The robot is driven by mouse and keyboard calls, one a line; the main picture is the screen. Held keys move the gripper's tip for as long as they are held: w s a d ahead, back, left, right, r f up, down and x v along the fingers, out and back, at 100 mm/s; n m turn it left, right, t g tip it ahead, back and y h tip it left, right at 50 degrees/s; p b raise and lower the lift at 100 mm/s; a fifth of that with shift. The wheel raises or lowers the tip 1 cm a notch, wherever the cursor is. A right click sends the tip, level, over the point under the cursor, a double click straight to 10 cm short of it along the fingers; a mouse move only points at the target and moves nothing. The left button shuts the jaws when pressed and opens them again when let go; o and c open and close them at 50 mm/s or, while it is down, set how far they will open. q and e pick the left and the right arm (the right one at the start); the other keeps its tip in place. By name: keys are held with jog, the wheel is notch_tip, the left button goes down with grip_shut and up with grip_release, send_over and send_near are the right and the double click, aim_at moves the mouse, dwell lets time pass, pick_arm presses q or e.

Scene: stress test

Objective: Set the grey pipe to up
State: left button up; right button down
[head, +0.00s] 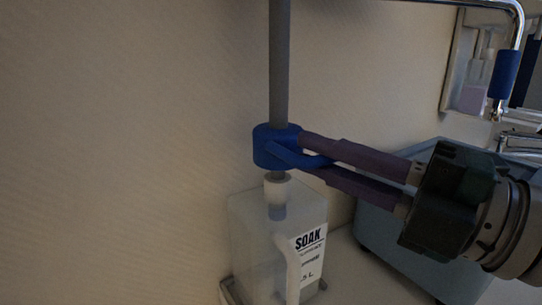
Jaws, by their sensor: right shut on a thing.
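The grey pipe (279,70) stands upright in the head view, running down from the top edge through a blue collar (276,147). Its lower end enters the white neck of a translucent jug (260,237) labelled SOAK. My right gripper (308,153) comes in from the right, with its purple fingers at the blue collar. It is shut on the collar's blue handle, which lies at the fingertips. The fingers hide part of that handle. My left gripper does not show.
A blue-grey bin (385,240) stands behind my right gripper. A chrome rail with a blue sleeve (507,73) hangs at the upper right, near a wall shelf (459,60). A plain beige wall (120,130) fills the left, with free room before it.

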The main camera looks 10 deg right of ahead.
notch_tip(320, 180, up, 10)
jog(key=p, duration=0.7)
jog(key=shift+a+p, duration=0.1)
jog(key=shift+p, duration=0.25)
jog(key=c, duration=1.1)
grip_release()
jog(key=shift+o, duration=1.1)
jog(key=shift+f, duration=0.15)
jog(key=shift+s+f, duration=0.1)
